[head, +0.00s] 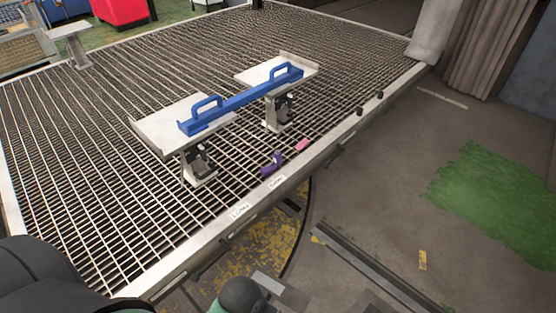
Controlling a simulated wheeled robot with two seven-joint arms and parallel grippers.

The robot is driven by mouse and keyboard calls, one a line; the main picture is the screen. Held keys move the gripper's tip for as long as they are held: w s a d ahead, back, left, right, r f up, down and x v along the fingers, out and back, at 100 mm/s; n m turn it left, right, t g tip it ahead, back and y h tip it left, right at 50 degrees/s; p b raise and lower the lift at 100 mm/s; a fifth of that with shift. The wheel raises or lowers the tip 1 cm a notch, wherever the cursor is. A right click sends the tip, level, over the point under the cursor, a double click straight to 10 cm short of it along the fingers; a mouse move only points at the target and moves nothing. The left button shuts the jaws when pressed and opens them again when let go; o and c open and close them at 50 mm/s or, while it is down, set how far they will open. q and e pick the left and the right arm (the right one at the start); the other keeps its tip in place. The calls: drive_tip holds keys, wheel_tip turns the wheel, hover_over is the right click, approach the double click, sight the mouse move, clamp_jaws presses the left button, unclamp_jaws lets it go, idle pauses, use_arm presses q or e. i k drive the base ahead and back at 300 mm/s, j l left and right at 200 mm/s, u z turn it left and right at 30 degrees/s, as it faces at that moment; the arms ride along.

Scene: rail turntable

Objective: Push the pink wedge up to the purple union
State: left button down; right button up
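The purple union (272,163) lies on the metal grating close to its pale front edge, near the middle of the view. The small pink wedge (303,145) lies on the same grating, up and to the right of the union. A short gap of bare grating shows between them, so they are apart. Neither of my grippers is in view. Only dark rounded parts show at the bottom left and bottom centre, and no fingers can be seen there.
A blue bar with two handles (243,98) spans two metal plates on posts (198,163) just behind the union and wedge. White labels (240,211) mark the grating's edge. Two small dark knobs (359,111) stand farther right along it. Floor lies beyond.

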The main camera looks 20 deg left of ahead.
sight(304, 144)
drive_tip(key=i+u, duration=0.45)
drive_tip(key=i, duration=1.85)
